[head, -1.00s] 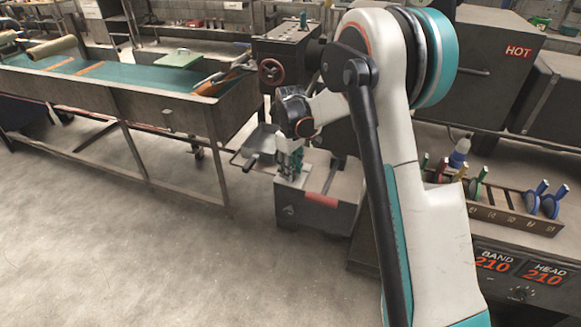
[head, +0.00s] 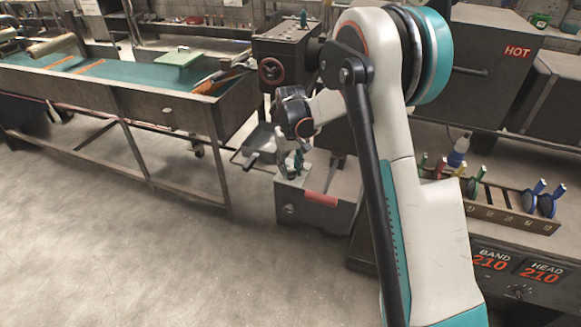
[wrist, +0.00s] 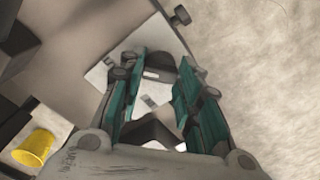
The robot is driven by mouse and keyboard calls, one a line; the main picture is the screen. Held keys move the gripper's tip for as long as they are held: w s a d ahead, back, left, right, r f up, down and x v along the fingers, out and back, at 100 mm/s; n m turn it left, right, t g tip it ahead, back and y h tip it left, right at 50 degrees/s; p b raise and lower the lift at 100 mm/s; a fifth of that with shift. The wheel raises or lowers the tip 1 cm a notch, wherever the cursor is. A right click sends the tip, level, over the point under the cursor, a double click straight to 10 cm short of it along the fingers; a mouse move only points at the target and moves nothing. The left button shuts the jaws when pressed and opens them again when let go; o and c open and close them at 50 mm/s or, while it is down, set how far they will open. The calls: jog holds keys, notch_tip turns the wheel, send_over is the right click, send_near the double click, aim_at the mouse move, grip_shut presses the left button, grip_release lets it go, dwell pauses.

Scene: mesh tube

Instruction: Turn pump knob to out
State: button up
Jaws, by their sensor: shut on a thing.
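The pump box (head: 290,208) is a grey unit low on the floor at the middle of the head view, with a red strip on its front edge. The wrist view shows its pale top plate (wrist: 107,75) with small labels. The dark pump knob (wrist: 157,63) has a white mark and sits on this plate. My gripper (wrist: 158,75) points down at it, its teal fingers on both sides and closed on the knob. The fingers hide the knob's sides, and the label wording is too small to read. In the head view my gripper (head: 293,163) hides the knob.
A long trough table (head: 160,107) stands at left, and a machine with a red handwheel (head: 271,71) behind the pump. A rack of coloured-handled tools (head: 505,205) is at right. A yellow cup (wrist: 34,147) shows in the wrist view. Open floor lies at front left.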

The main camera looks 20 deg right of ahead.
aim_at(291, 170)
dwell(0.3)
jog(key=o, duration=1)
jog(key=shift+o, duration=0.2)
jog(key=shift+r, duration=0.1)
notch_tip(291, 170, up, 12)
